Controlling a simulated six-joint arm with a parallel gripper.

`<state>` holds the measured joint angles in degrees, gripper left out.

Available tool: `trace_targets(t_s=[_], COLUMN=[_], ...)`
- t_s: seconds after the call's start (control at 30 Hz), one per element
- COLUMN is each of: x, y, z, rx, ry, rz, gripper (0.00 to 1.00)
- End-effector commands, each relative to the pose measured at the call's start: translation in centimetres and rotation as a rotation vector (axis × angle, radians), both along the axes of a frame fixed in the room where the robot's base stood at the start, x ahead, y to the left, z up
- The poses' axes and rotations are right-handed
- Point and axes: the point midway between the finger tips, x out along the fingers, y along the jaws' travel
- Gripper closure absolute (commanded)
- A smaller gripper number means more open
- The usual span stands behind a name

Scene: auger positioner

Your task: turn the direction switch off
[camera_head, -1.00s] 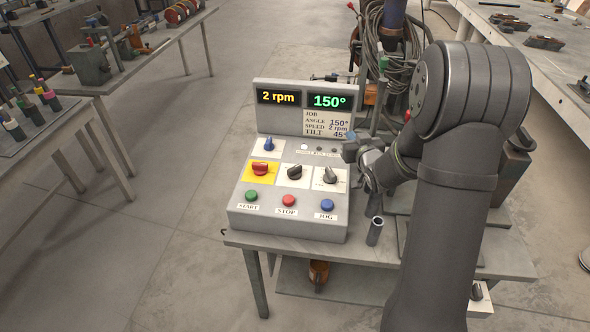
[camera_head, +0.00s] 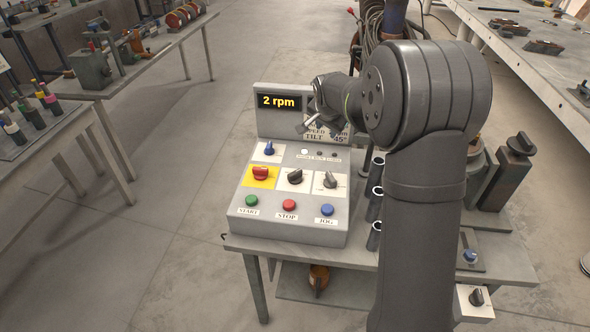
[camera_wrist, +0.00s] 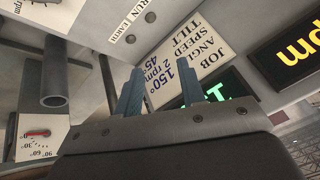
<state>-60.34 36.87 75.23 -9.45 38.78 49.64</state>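The control box (camera_head: 240,222) stands on the table and carries several rotary knobs. A red knob (camera_head: 260,173) sits on a yellow plate, a black knob (camera_head: 295,177) and a dark grey knob (camera_head: 330,180) sit on white plates, and a blue knob (camera_head: 268,149) is above. The knob labels are too small to read, so I cannot tell which is the direction switch. My gripper (camera_head: 317,128) is in front of the display panel, above and behind the knobs, touching none. In the wrist view its two blue-grey fingers (camera_wrist: 160,82) are apart with nothing between them.
The display (camera_head: 279,102) reads 2 rpm; my arm hides the green display, partly seen in the wrist view (camera_wrist: 222,90). Green, red (camera_head: 289,205) and blue buttons line the box front. Upright tubes (camera_head: 374,203) stand close right of the box. Space above the knobs is clear.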

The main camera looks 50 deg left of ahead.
Motion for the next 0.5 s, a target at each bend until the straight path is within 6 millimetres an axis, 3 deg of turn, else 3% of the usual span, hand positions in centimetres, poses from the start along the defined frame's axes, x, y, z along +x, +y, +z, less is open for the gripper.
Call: trace_targets(t_s=[0.3, 0.5], x=[-8.6, -12.1], y=[-0.5, -1.5], z=[5.7, 8.3], rx=[-0.214, -0.314], ry=[0.291, 0.383], rz=[-0.202, -0.268], gripper=[0.64, 0.64])
